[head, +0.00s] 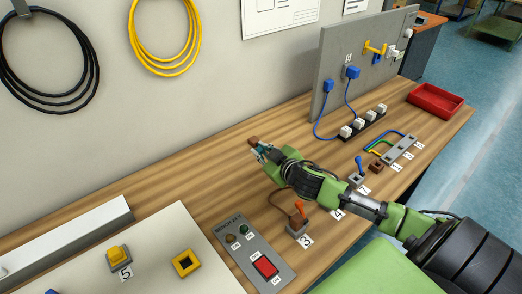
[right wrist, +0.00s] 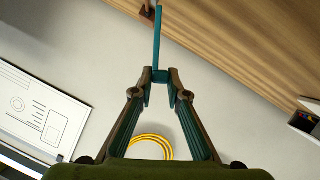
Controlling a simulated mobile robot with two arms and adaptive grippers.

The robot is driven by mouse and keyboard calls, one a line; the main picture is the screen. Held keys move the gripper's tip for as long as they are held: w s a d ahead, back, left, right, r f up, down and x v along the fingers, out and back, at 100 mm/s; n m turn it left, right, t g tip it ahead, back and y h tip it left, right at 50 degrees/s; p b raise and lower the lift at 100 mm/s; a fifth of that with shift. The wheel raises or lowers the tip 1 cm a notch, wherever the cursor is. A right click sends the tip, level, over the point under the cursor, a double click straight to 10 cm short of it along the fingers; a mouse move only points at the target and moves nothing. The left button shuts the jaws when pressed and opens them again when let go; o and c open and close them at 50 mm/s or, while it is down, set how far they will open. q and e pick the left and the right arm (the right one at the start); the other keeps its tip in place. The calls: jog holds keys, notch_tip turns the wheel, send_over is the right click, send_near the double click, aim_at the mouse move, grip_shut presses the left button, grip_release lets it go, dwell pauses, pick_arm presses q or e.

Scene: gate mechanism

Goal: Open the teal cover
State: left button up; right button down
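The teal cover (right wrist: 157,38) shows in the right wrist view as a thin, edge-on strip running from a small brown mount (right wrist: 148,13) on the wooden bench down to my fingertips. My right gripper (right wrist: 160,77) has its fingertips close together around a small teal piece at the cover's near end, apparently touching it on both sides. In the head view, my right gripper (head: 262,154) is over the bench, beside the brown mount (head: 253,141). It hides most of the cover, so its angle is hard to tell there. My left gripper is out of view.
Below my right arm are an orange-handled switch (head: 299,215) and a blue-handled one (head: 358,168). A grey panel with a red switch (head: 265,267) lies at front. An upright grey board (head: 335,80) and red tray (head: 436,101) stand right. Bench left of my gripper is clear.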

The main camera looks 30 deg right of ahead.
jog(key=shift+w+d+r+m+y+p, duration=0.1)
jog(key=shift+d+r+m+y+p, duration=0.4)
jog(key=shift+p, duration=0.75)
jog(key=shift+d+r+m+p, duration=0.2)
jog(key=shift+d+m+p, duration=0.2)
jog(key=shift+d+p, duration=0.6)
jog(key=shift+f, duration=0.1)
